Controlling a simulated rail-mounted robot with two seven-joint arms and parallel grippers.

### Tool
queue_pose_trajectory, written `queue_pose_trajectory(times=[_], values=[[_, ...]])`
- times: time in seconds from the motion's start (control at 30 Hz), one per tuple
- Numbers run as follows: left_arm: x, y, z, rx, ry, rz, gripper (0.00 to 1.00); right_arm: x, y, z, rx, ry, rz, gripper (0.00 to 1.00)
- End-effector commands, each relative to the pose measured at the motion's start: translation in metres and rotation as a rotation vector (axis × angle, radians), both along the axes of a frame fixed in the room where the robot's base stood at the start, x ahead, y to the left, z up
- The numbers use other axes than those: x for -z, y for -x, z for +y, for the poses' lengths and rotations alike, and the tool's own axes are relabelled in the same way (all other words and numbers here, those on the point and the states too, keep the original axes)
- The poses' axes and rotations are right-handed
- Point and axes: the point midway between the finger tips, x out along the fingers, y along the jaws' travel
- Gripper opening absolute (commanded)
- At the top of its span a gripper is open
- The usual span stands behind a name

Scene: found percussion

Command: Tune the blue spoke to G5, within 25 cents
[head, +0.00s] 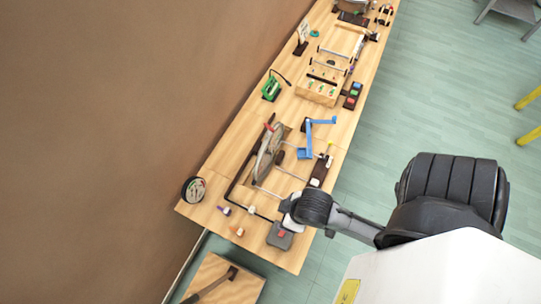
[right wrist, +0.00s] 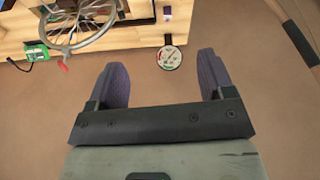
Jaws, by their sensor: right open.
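A spoked wheel (head: 268,155) stands on the wooden bench in the head view, with a red piece (head: 269,127) at its far edge. The wheel (right wrist: 78,27) is also at the upper left of the right wrist view, with a red piece (right wrist: 63,62) at its rim. Its spokes are too thin to tell which is blue. A round dial (head: 193,189) is at the bench's left corner, and the dial (right wrist: 169,57) shows beyond my fingertips in the right wrist view. My right gripper (right wrist: 160,72) is open and empty, apart from the wheel. My left gripper is not in view.
A blue bracket (head: 309,140) stands right of the wheel. A grey box with a red button (head: 280,235) is at the near end, by my arm. Small coloured pieces (head: 224,210) lie nearby. A green device (head: 271,88) and a wooden block (head: 318,91) are farther along.

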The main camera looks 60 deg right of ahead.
Motion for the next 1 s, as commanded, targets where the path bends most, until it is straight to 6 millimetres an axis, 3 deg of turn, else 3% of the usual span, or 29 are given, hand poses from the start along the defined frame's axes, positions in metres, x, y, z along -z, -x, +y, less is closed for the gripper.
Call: queue_pose_trajectory(times=[0.07,0.77,1.0], values=[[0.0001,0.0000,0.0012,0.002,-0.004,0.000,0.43,-0.0002,-0.0002,0.0010,0.001,-0.003,-0.001,0.67],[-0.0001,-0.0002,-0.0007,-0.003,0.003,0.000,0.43,-0.0002,-0.0003,0.0008,0.000,-0.002,-0.001,0.00],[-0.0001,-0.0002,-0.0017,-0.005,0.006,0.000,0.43,-0.0002,-0.0003,-0.0012,-0.004,0.004,-0.001,0.00]])
